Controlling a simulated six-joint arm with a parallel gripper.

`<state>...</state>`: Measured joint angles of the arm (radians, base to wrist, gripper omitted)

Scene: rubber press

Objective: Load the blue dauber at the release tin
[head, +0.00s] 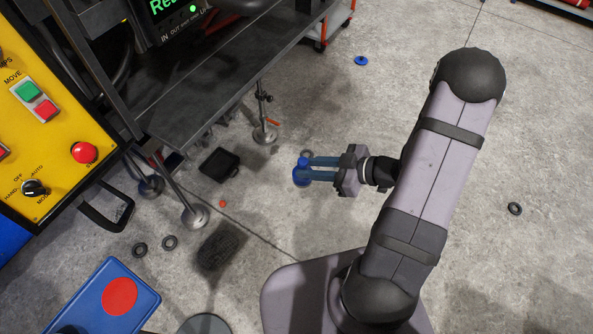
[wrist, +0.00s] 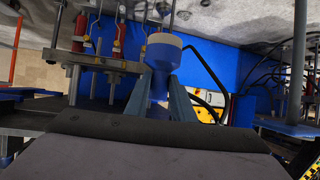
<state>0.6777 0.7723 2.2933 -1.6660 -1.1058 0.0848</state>
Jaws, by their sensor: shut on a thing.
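The blue dauber (head: 300,177) is at the tips of my gripper (head: 310,168), which is shut on it. My gripper reaches left from the arm, over open concrete floor in the head view. In the wrist view the dauber (wrist: 158,82) stands between the two fingers of my gripper (wrist: 160,98), its wide end with a pale and orange rim (wrist: 164,40) pointing away from the palm. The fingers hide part of its handle. I cannot make out the release tin in either view.
A dark metal bench (head: 215,80) and a yellow control panel (head: 45,110) stand at the left. A blue box with a red disc (head: 110,305) is at the lower left. Black rings (head: 140,250), a dark tray (head: 219,165) and a blue ring (head: 361,61) lie on the floor.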

